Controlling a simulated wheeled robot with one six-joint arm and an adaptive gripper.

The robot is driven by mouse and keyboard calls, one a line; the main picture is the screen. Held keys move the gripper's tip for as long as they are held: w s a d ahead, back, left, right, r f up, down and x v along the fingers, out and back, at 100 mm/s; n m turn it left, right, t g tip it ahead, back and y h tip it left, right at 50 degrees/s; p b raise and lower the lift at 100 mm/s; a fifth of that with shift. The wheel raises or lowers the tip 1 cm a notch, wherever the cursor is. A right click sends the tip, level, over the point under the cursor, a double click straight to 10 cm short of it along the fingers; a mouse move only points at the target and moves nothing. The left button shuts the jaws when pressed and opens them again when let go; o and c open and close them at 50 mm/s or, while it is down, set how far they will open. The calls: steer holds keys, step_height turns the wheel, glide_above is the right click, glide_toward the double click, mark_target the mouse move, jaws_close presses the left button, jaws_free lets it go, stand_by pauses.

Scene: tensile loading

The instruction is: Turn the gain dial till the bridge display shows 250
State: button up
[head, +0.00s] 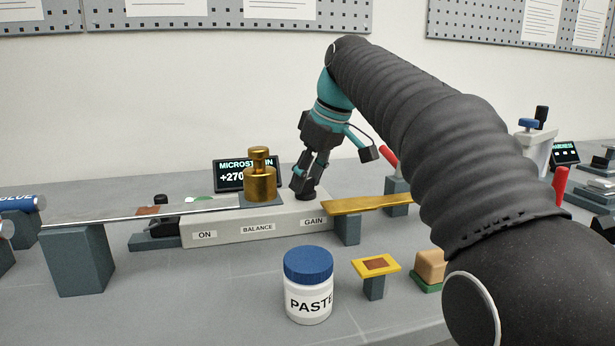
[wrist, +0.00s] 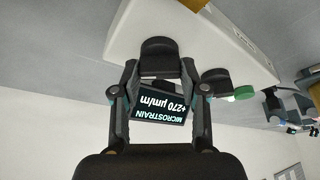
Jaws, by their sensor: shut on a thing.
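The bridge box (head: 270,225) is a long pale unit with labels ON, BALANCE and GAIN on its front. The dark gain dial (head: 307,196) sits on top at its right end, above the GAIN label. My gripper (head: 304,187) reaches down from above and is shut on the dial. In the wrist view the dial (wrist: 160,48) is between the fingertips of my gripper (wrist: 159,64). The bridge display (head: 232,174) stands behind the box and is partly hidden by a brass weight. In the wrist view the display (wrist: 160,103) appears upside down and reads MICROSTRAIN +270 µm/m.
The brass weight (head: 260,180) stands left of my gripper. A brass strip (head: 375,203) lies on blocks just right of the dial. A PASTE jar (head: 308,286) and a yellow plate on a stand (head: 375,266) are in front. My arm covers the right side.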

steer(key=shift+w+n+g+y, duration=0.1)
steer(key=shift+n+g+y, duration=0.4)
steer(key=shift+n, duration=1.3)
steer(key=o, duration=1.1)
steer(key=shift+o, duration=0.2)
steer(key=shift+d+r, duration=0.1)
steer(key=w+v, duration=0.1)
steer(key=v, duration=0.6)
steer(key=shift+s+r, duration=0.15)
steer(key=shift+s, duration=0.25)
